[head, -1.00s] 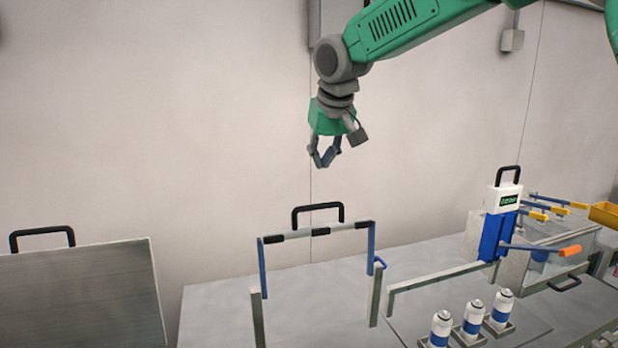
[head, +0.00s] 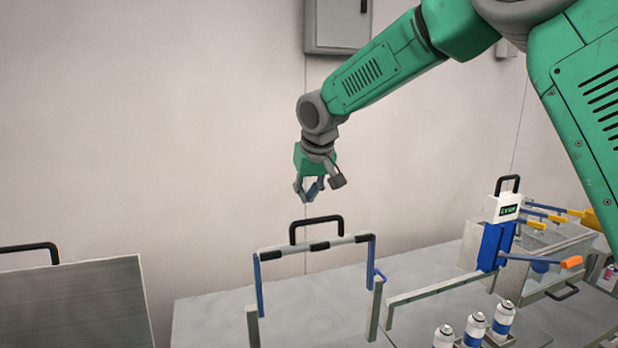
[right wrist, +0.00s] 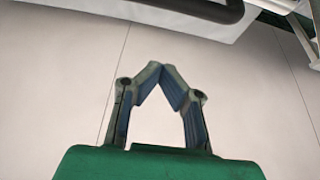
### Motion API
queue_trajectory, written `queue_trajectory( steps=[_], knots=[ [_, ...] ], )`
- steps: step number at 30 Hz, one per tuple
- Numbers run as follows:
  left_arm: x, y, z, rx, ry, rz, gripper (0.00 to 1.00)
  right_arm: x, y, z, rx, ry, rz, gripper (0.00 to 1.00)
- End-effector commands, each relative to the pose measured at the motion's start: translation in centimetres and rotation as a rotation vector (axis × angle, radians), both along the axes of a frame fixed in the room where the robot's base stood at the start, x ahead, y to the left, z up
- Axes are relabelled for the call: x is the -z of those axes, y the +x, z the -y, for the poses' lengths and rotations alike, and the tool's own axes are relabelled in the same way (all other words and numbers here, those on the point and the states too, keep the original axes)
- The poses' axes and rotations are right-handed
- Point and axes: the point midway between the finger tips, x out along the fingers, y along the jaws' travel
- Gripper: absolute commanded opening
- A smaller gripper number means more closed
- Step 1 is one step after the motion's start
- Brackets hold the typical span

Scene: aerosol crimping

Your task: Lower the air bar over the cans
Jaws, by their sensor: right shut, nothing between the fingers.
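The air bar (head: 270,250) is a pale crossbar with dark bands and a black loop handle (head: 316,221) on top. It stands raised on blue side arms between two grey posts. Several cans with white tops and blue bands stand at the lower right of the head view; one is this can (head: 475,328). They are right of the air bar, not under it in this view. My right gripper (head: 310,198) is shut and empty, just above the black handle and apart from it. In the right wrist view its fingertips (right wrist: 168,70) meet with nothing between them. My left gripper is out of view.
A blue and white device with a display (head: 505,209) and an orange-tipped lever (head: 571,262) stands at the right. A grey panel with a black handle (head: 75,305) is at the left. A wall box (head: 338,25) hangs above.

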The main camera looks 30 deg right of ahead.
Motion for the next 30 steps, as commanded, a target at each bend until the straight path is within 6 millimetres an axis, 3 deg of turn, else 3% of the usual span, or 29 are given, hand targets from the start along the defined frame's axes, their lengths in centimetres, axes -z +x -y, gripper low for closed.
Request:
queue_trajectory(
  steps=[4,13,30],
  knots=[
    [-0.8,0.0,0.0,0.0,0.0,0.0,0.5,2.9,1.1,0.3,0.001,0.001,-0.004,0.0],
    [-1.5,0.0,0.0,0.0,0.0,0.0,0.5,2.8,-2.3,-0.7,0.0,-0.001,0.0,0.0],
    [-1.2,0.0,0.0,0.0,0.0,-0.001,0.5,3.1,-2.5,-0.6,-0.001,-0.006,0.017,0.0]
  ],
)
